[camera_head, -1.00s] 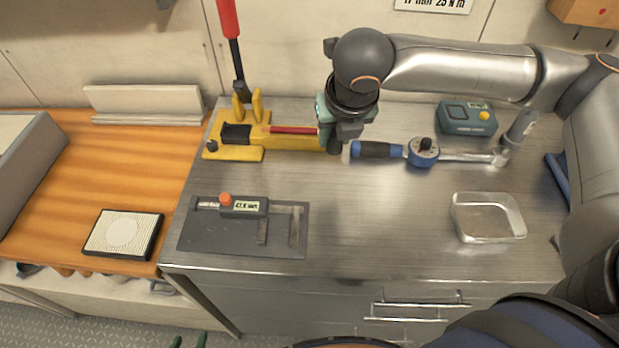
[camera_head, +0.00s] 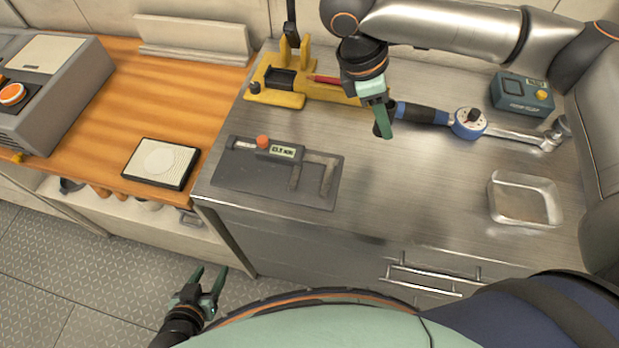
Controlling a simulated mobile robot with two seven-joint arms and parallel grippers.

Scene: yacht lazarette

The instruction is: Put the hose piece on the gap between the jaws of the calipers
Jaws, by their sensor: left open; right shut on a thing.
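The calipers (camera_head: 283,152), with a small display and an orange-red knob, lie on a dark grey mat (camera_head: 240,182). Their two jaws point toward the front, with an open gap between them. My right gripper (camera_head: 383,117) is shut on the hose piece (camera_head: 379,127), a short dark piece mostly hidden by the green fingers. It is held behind and to the right of the caliper jaws, apart from them. My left gripper (camera_head: 209,279) is open and empty, low in front of the counter and over the floor.
A yellow tool (camera_head: 272,95) with a red bar stands at the back, left of my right gripper. The counter between mat and tray is clear.

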